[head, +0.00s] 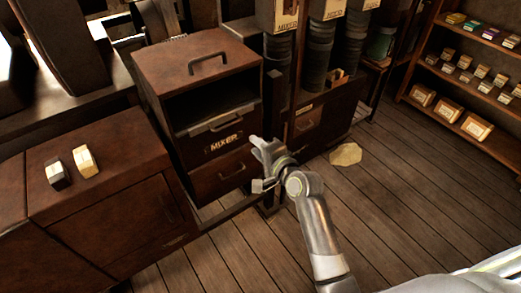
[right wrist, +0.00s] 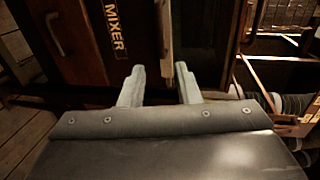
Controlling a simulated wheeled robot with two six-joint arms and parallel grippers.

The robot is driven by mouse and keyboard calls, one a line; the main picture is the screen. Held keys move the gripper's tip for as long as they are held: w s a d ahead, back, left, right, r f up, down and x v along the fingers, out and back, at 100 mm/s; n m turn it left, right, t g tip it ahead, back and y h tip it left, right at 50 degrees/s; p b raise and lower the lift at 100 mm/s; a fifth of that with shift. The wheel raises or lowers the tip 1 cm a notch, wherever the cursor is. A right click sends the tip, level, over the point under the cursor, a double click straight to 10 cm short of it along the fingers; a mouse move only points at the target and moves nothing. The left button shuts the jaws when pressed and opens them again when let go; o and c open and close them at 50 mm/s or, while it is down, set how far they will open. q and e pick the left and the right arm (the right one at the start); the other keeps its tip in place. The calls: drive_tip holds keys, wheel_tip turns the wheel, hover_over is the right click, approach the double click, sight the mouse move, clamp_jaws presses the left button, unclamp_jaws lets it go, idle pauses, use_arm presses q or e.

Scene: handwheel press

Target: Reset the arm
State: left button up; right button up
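My right arm reaches in from the lower right in the head view. Its gripper (head: 259,168) is in front of the brown MIXER cabinet (head: 236,165), near its right front edge. In the right wrist view the two pale fingers of the right gripper (right wrist: 160,84) stand apart with nothing held between them. A pale upright strip (right wrist: 166,35) shows just beyond the fingertips; I cannot tell whether they touch it. The MIXER lettering shows left of the fingers in that view. My left gripper is not in view.
A low brown cabinet (head: 110,215) at left carries a dark block (head: 57,175) and a pale block (head: 86,161). Dark stacked columns (head: 317,65) stand behind my gripper. Shelves (head: 460,85) with small boxes are at right.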

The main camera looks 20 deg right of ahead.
drive_tip(key=shift+s+d+r, duration=0.15)
drive_tip(key=shift+s+d, duration=0.05)
drive_tip(key=shift+s, duration=0.4)
drive_tip(key=s+d+f+n+g+h, duration=0.1)
drive_tip(key=s+d+f+n+g, duration=0.3)
drive_tip(key=f, duration=0.7)
drive_tip(key=s+d+f+h, duration=0.15)
drive_tip(key=s+f, duration=0.35)
drive_tip(key=f, duration=0.6)
drive_tip(key=s+d+f+n+g+h, duration=0.25)
drive_tip(key=s+f, duration=0.25)
drive_tip(key=f, duration=0.6)
drive_tip(key=s+d+f+n+g, duration=0.2)
drive_tip(key=s+f, duration=0.3)
drive_tip(key=s, duration=0.6)
drive_tip(key=s+d+f+n+g+h, duration=0.1)
drive_tip(key=s+f, duration=0.5)
drive_tip(key=s, duration=0.6)
drive_tip(key=s+d+f+n+g, duration=0.4)
drive_tip(key=s+d+f, duration=0.1)
drive_tip(key=s, duration=0.7)
drive_tip(key=shift+s+d+f, duration=0.2)
drive_tip(key=shift+d+f, duration=0.15)
drive_tip(key=shift+f, duration=0.2)
